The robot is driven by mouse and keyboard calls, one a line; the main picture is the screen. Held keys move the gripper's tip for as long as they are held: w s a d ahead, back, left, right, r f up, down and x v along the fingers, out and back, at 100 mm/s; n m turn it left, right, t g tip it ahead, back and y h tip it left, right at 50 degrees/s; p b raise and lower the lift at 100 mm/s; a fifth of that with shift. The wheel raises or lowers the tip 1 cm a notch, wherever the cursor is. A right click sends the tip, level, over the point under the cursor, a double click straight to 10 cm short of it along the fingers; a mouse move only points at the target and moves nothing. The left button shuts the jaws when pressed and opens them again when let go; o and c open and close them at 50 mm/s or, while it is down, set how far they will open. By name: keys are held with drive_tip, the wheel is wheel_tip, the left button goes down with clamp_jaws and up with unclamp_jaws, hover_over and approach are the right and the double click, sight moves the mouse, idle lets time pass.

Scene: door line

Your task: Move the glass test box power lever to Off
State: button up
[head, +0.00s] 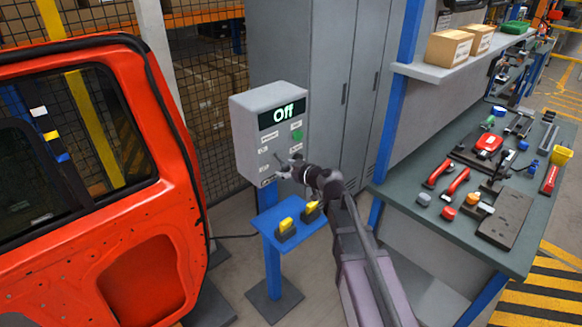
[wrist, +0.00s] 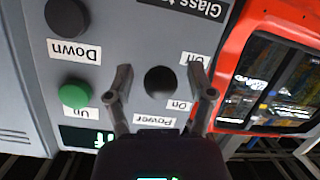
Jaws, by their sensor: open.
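The grey glass test box (head: 262,140) stands on a blue post, and its display (head: 282,113) reads "Off". In the wrist view the box panel appears upside down, with a "Power" label (wrist: 155,121) and "On" (wrist: 179,105) and "Off" (wrist: 191,58) labels. The dark round end of the power lever (wrist: 160,83) shows between my fingers, at a height between the two labels. My gripper (head: 287,165) is open in front of the lower panel, one finger on each side of the lever end. Whether a finger touches it cannot be told.
A green button (wrist: 74,95) labelled "Up" and a black one (wrist: 67,16) labelled "Down" sit beside the lever. Below the box is a blue shelf (head: 268,222) with yellow-topped items. A red door (head: 185,225) stands left, a workbench (head: 405,190) with tools right.

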drive_tip(key=shift+s+d+f, duration=0.3)
drive_tip(key=shift+s, duration=0.1)
drive_tip(key=s+d+f+m+g+h, duration=0.3)
drive_tip(key=s+d+f+m, duration=0.1)
drive_tip(key=s+d, duration=0.3)
drive_tip(key=s+d+f+m+g+h, duration=0.3)
drive_tip(key=s+d+f+m+h, duration=0.1)
drive_tip(key=s+d, duration=0.3)
drive_tip(key=s+d+f+m+g+h, duration=0.3)
drive_tip(key=s+d, duration=0.4)
drive_tip(key=d, duration=0.4)
drive_tip(key=shift+s+f+m+g+h, duration=0.25)
drive_tip(key=shift+f+m+g+h, duration=0.15)
drive_tip(key=shift+f+m, duration=0.4)
drive_tip(key=shift+c, duration=0.9)
